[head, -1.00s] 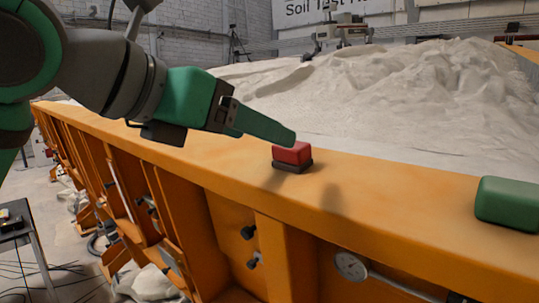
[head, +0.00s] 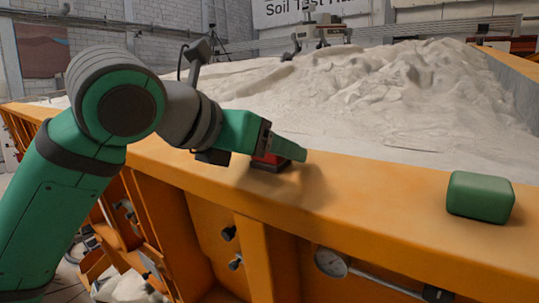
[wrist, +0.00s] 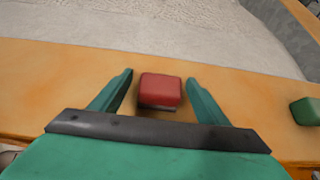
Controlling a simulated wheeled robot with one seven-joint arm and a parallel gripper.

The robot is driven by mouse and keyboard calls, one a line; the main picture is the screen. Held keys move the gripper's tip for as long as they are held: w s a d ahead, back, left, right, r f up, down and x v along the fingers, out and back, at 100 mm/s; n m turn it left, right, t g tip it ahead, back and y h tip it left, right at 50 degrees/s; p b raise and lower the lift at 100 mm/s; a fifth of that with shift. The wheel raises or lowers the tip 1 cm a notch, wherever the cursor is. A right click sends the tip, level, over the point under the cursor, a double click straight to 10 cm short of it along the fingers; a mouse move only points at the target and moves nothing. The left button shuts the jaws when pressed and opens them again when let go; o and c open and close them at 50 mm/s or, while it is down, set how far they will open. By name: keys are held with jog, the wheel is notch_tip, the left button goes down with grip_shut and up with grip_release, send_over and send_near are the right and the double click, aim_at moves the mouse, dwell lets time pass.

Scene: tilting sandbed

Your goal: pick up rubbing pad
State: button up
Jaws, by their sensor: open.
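The rubbing pad (wrist: 160,90) is a red block on a dark base, resting on the orange rim of the sandbed. In the wrist view it sits between the two green fingers of my gripper (wrist: 160,86), with gaps on both sides. The gripper is open and holds nothing. In the head view the gripper (head: 285,152) is low at the rim and partly covers the pad (head: 268,160), leaving only some red and the dark base visible.
The orange rim (head: 370,200) runs across the view, with pale sand (head: 350,100) behind it. A green block (head: 480,197) stands on the rim to the right, and also shows in the wrist view (wrist: 305,111). The rim between pad and green block is clear.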

jog(key=c, duration=1.1)
jog(key=shift+r, duration=0.15)
